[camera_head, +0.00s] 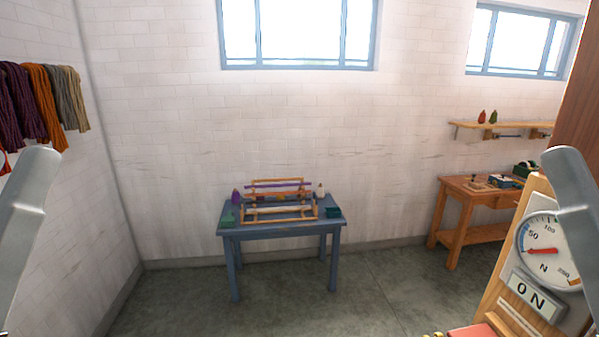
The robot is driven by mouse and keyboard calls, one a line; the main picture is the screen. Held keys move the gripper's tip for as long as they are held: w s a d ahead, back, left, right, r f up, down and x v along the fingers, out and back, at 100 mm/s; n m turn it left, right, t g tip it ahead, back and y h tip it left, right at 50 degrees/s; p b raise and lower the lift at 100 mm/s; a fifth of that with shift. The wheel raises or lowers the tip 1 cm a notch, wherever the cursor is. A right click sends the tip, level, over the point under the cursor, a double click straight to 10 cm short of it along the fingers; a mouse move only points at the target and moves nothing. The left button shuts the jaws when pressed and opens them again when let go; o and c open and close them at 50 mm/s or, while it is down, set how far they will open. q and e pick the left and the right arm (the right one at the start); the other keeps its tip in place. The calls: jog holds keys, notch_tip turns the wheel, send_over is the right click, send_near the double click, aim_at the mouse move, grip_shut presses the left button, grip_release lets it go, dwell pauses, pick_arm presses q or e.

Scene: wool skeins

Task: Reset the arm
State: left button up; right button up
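My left arm shows as a grey link at the left edge of the head view, and my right arm as a grey link at the right edge. Both grippers are out of the frame, so whether they are open or shut does not show. Wool skeins (42,95) in purple, orange, grey and beige hang on the left wall, behind and above my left arm.
A blue table (283,232) with a wooden frame (279,211) stands by the back wall. A wooden workbench (470,191) and a shelf (500,126) are at the right. A force gauge (545,245) on a wooden board is close at the right. Grey floor is clear between.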

pick_arm(q)
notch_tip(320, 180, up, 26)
jog(key=p, duration=2.2)
jog(key=shift+p, duration=0.35)
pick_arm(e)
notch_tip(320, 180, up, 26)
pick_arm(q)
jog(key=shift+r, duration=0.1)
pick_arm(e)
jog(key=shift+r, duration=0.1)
